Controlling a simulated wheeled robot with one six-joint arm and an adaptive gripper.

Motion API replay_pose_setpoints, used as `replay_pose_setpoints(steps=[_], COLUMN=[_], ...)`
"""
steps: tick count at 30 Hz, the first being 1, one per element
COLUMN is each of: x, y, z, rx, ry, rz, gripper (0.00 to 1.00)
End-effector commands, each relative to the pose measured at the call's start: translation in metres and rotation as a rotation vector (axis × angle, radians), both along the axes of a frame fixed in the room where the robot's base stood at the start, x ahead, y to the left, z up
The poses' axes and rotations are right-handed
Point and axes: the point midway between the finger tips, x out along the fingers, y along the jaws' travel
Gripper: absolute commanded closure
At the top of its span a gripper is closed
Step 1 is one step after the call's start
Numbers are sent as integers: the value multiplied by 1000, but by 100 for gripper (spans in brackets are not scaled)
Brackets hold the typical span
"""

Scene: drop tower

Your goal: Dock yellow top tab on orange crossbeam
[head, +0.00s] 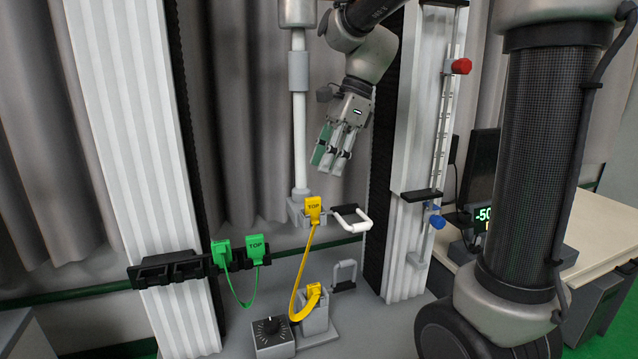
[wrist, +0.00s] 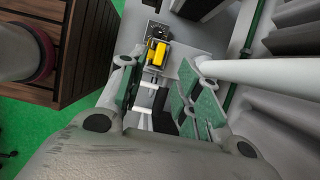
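The yellow top tab (head: 313,208), marked TOP, sits upright at the grey block (head: 295,213) at the foot of a white vertical rod. A yellow strap (head: 303,262) hangs from it to a lower yellow tab (head: 313,294) on a grey block below. My gripper (head: 336,158) is above and to the right of the top tab, well apart from it, pointing down. In the wrist view its fingers (wrist: 160,97) are spread with nothing held between them, and yellow parts (wrist: 157,52) show beyond them. I see no beam that is clearly orange.
A black rack (head: 165,268) on the left column holds green tabs (head: 256,248) joined by a green strap. A white-grey handle loop (head: 352,218) juts out right of the top tab. The white rod (head: 299,120) is close left of my gripper.

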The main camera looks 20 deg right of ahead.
Motion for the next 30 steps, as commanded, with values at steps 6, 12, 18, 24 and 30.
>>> replay_pose_setpoints(steps=[6, 12, 18, 24, 30], x=[0, -3, -61, -143, -184], y=[-13, -17, -46, -90, -114], z=[31, 38, 30, -5, -37], rx=[1, -4, -128, -389, -568], ry=[-2, -11, -231, -499, -590], rz=[-1, 16, 353, 972, 1396], gripper=[67, 67, 67, 67, 67])
